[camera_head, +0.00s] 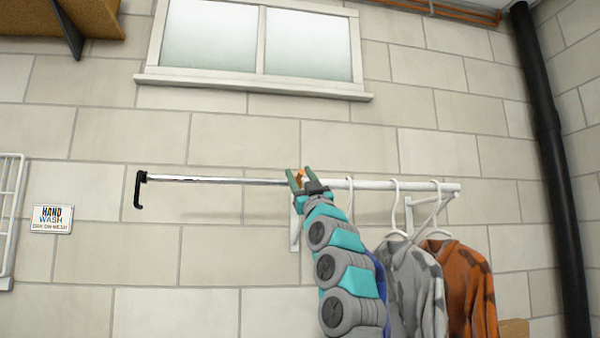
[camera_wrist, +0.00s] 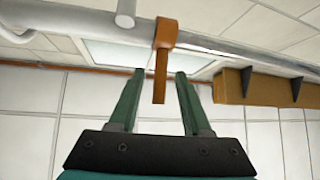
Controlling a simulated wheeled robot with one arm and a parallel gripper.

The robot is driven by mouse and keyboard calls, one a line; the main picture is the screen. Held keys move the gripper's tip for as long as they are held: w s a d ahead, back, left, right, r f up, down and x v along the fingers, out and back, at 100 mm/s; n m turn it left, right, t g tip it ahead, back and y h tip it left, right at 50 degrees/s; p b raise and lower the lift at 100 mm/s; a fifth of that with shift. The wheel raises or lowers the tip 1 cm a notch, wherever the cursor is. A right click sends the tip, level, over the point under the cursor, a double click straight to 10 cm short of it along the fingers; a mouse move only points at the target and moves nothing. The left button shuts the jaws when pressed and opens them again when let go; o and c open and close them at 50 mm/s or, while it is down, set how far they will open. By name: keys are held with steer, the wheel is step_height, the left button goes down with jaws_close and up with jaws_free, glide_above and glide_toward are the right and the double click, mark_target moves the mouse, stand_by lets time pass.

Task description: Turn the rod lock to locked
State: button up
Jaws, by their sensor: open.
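The rod lock (camera_wrist: 164,36) is an orange-brown collar on the rod with a narrow lever (camera_wrist: 160,80) sticking out from it. In the wrist view the lever points down the picture, between my two green fingers. In the head view only a small orange bit of the lock (camera_head: 301,174) shows, at my fingertips. My gripper (camera_head: 301,175) is open, and it also shows in the wrist view (camera_wrist: 156,80). A gap shows on each side of the lever, with no finger contact visible. The chrome rod (camera_head: 220,181) runs left from the lock; a thicker white tube (camera_head: 390,185) runs right.
The rod's left end has a black hook (camera_head: 138,190). A grey patterned jacket (camera_head: 413,285) and an orange one (camera_head: 462,285) hang at right; a blue garment is mostly hidden by my arm. A white bracket (camera_head: 428,215) supports the tube.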

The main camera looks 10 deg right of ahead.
steer(key=shift+r, duration=0.1)
jaws_close()
stand_by(0.4)
stand_by(1.1)
